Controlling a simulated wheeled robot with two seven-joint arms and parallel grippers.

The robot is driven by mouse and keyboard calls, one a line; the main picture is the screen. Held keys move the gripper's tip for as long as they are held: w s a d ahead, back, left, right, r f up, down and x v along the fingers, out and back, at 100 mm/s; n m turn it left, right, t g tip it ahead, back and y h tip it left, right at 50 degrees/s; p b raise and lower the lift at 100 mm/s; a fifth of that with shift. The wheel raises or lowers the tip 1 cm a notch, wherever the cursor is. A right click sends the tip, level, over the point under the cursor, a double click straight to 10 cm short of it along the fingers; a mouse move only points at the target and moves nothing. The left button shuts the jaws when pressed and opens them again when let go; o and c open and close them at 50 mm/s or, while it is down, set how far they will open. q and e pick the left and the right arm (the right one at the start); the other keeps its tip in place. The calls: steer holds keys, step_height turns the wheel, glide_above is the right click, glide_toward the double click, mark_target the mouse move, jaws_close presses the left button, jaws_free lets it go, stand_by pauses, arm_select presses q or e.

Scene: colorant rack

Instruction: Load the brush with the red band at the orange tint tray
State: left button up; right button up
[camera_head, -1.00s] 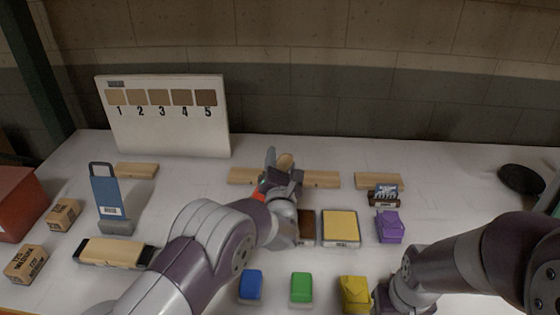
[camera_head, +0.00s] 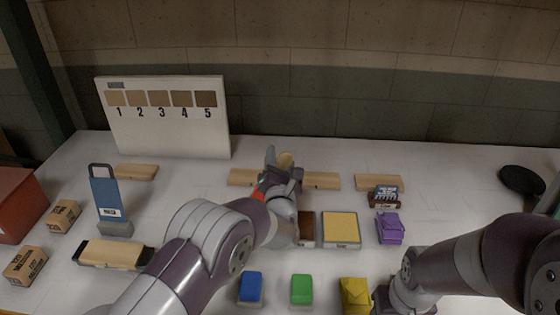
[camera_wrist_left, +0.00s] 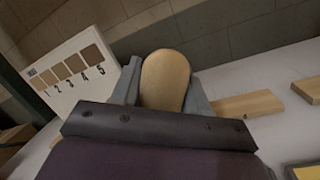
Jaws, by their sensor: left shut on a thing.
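My left gripper (camera_head: 283,160) is at the middle of the table, in front of the wooden strips. It is shut on a tan, rounded wooden piece, seen as the brush handle (camera_wrist_left: 165,80) in the left wrist view, standing up between the fingers. The brush's band and bristles are hidden by the gripper. A small red-orange patch (camera_head: 259,193) shows beside my left wrist; I cannot tell what it belongs to. A yellow-orange tray (camera_head: 341,228) and a dark brown tray (camera_head: 306,228), partly covered by my arm, lie right of the wrist.
Wooden strips (camera_head: 322,180) lie behind the gripper. A numbered swatch board (camera_head: 165,135) stands at back left. Blue (camera_head: 251,286), green (camera_head: 301,288), yellow (camera_head: 354,294) and purple (camera_head: 390,228) blocks lie around the front and right. The back right is mostly clear.

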arm_select(q)
step_height(320, 180, up, 6)
steer(key=p, duration=0.1)
stand_by(0.7)
